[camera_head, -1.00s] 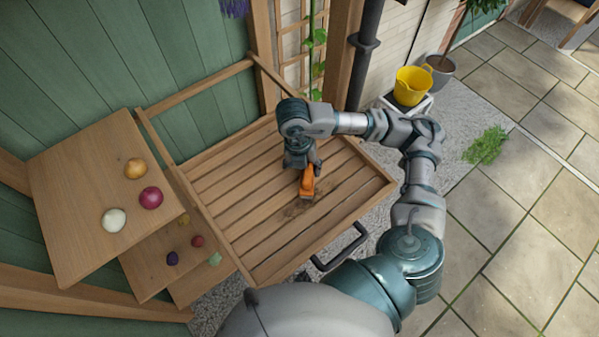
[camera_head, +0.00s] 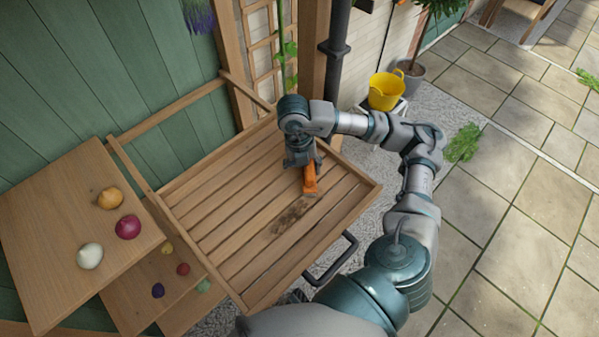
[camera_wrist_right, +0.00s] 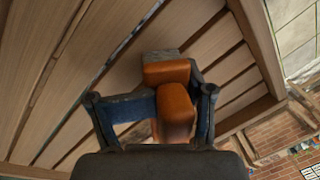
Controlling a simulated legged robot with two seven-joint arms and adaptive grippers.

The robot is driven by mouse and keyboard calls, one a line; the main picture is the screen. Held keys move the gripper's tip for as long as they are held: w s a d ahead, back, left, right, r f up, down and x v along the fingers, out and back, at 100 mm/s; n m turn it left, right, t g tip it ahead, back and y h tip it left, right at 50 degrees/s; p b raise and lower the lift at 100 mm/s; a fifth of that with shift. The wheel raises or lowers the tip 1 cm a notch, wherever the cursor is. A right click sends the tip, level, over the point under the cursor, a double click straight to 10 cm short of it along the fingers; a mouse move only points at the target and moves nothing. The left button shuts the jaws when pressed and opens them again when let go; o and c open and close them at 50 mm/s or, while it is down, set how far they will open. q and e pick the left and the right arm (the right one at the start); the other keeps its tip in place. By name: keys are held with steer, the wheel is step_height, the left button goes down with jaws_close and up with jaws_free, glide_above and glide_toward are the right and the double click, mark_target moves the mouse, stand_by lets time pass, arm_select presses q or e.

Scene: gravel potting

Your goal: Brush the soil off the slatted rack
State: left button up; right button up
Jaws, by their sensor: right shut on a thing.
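The slatted wooden rack (camera_head: 215,207) stands in the middle of the head view, with a raised frame around it. A dark soil patch (camera_head: 290,214) lies on its slats toward the near right side. My right gripper (camera_head: 308,163) is over the right part of the rack, shut on an orange-handled brush (camera_head: 311,180). The brush points down at the slats, to the upper right of the soil; I cannot tell whether its bristles touch. In the wrist view the orange handle (camera_wrist_right: 177,105) sits between the blue-grey fingers. My left gripper is not in view.
Wooden shelves (camera_head: 50,225) at the left hold onion-like bulbs (camera_head: 128,227) and several small coloured items. A black handle (camera_head: 333,262) sticks out from the rack's near right side. A yellow bucket (camera_head: 384,93) stands behind my right arm. Paving lies open at the right.

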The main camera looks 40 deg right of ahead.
steer(key=shift+d, duration=0.8)
steer(key=shift+w+a+r+p, duration=0.1)
steer(key=shift+r+p, duration=0.4)
steer(key=shift+r, duration=0.15)
step_height(320, 180, up, 5)
steer(key=p, duration=0.4)
steer(key=shift+f+p, duration=0.15)
steer(key=shift+p, duration=0.2)
step_height(320, 180, up, 3)
steer(key=p, duration=0.3)
